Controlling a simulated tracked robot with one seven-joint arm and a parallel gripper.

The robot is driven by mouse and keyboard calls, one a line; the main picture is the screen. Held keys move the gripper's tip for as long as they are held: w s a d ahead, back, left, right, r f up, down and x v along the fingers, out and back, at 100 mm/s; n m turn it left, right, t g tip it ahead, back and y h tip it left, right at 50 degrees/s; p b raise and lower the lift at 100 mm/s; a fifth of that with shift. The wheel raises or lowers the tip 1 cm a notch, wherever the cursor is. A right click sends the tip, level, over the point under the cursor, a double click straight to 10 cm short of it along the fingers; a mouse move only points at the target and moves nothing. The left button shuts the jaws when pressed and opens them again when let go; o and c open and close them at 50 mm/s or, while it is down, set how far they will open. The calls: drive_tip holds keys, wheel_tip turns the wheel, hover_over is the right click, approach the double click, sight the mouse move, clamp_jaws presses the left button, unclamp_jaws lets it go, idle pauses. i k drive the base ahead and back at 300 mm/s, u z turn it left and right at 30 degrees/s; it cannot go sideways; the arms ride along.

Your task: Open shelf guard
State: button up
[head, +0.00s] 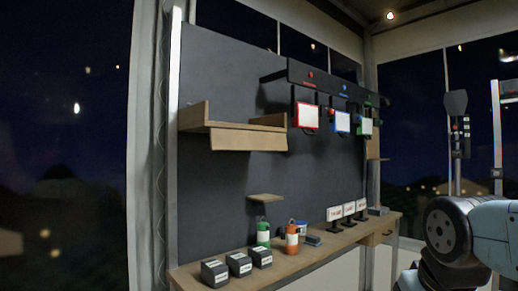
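A wooden shelf (194,116) is fixed to the dark wall panel at the upper left of the head view. A flat light-wood board (248,140), which looks like the shelf guard, spans the shelf's front and hangs below the front edge. I cannot tell from this view whether it is hinged or latched, and I see no handle on it. What lies on the shelf is hidden. Part of my arm shows at the lower right, well apart from the shelf. My gripper is not in view.
Below is a wooden counter (262,277) with several dark labelled boxes (240,264), a green bottle (263,234) and an orange bottle (292,238). A small wooden ledge (265,197) juts out above the bottles. Framed panels (307,115) hang right of the shelf.

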sight(221, 139)
drive_tip(key=z, duration=0.05)
drive_tip(key=i, duration=1)
drive_tip(key=u, duration=0.85)
